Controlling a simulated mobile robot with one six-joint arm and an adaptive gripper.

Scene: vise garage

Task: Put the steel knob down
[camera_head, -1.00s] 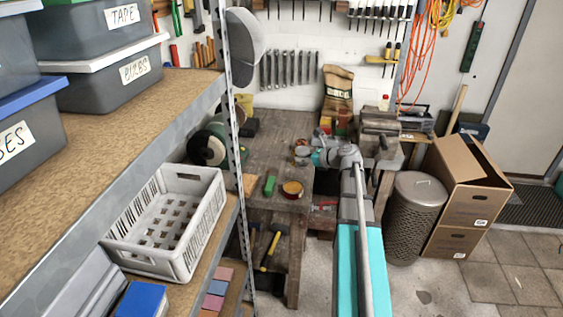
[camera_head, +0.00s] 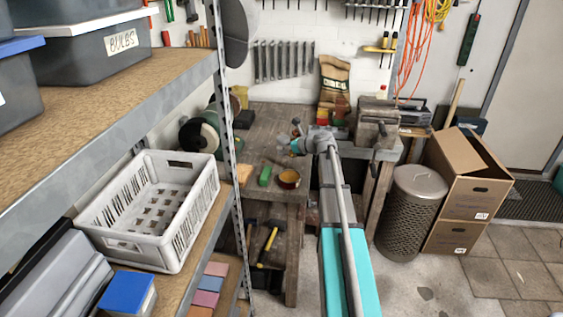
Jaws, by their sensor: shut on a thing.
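My gripper (camera_head: 284,142) is at the far end of my outstretched arm, over the wooden workbench (camera_head: 262,128), near the middle of the view. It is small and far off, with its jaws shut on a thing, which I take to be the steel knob. The knob's outline cannot be told clearly from the grey parts of the gripper. How high the gripper is above the bench top cannot be told.
On the bench are a green block (camera_head: 265,176), a round orange-brown tin (camera_head: 289,179) and a bench grinder (camera_head: 198,138). A shelf with a white crate (camera_head: 152,238) is at left, a bin (camera_head: 413,212) and cardboard box (camera_head: 466,190) at right.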

